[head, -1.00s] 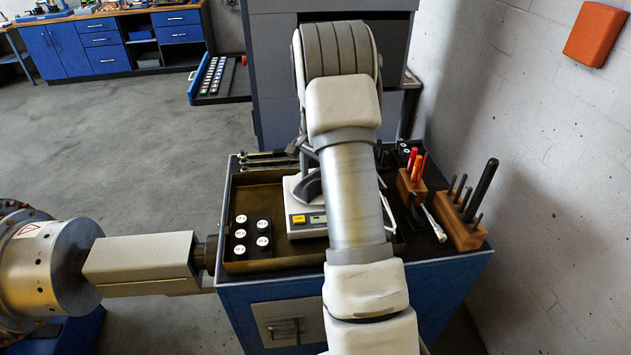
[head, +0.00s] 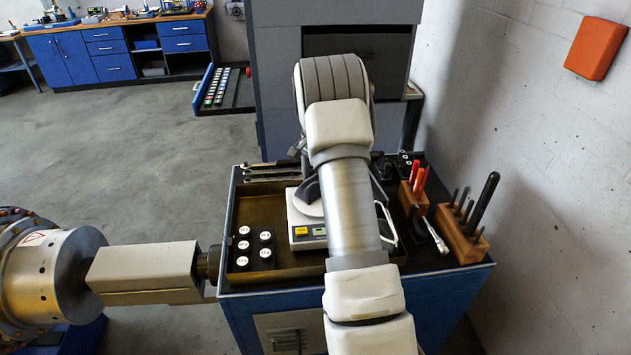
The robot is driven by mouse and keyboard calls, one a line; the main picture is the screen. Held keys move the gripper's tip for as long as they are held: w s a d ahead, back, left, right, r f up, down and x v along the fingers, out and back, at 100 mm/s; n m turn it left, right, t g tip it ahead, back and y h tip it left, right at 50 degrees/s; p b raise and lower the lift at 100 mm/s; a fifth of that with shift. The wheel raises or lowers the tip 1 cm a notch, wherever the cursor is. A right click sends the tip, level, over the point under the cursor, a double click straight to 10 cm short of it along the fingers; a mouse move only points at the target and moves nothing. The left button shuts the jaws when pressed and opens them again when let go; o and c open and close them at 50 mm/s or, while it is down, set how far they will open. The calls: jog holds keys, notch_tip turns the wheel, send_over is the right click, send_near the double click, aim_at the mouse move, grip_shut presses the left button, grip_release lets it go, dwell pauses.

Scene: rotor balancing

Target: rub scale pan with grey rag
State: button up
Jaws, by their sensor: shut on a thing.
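The white scale (head: 306,234) with a yellow label and a small display stands in the brown tray on the blue cabinet. The left part of its round pan (head: 303,207) shows. My arm stretches across the picture's middle and covers the right of the scale. A dark grey shape (head: 309,189) lies at or over the pan beside my arm; I cannot tell whether it is the grey rag or part of my gripper. I cannot make out my gripper's fingers, which my arm hides.
Several black weights with white tops (head: 265,236) stand left of the scale in the tray (head: 250,275). Wooden blocks with red-handled tools (head: 418,179) and dark rods (head: 484,200) stand on the right. A grey shaft (head: 145,272) reaches the cabinet from the left. A wall closes the right.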

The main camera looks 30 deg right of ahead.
jog(key=shift+r+p, duration=1.55)
jog(key=shift+r, duration=1.35)
jog(key=shift+r+p, duration=0.95)
jog(key=shift+r, duration=0.6)
jog(key=shift+f, duration=0.1)
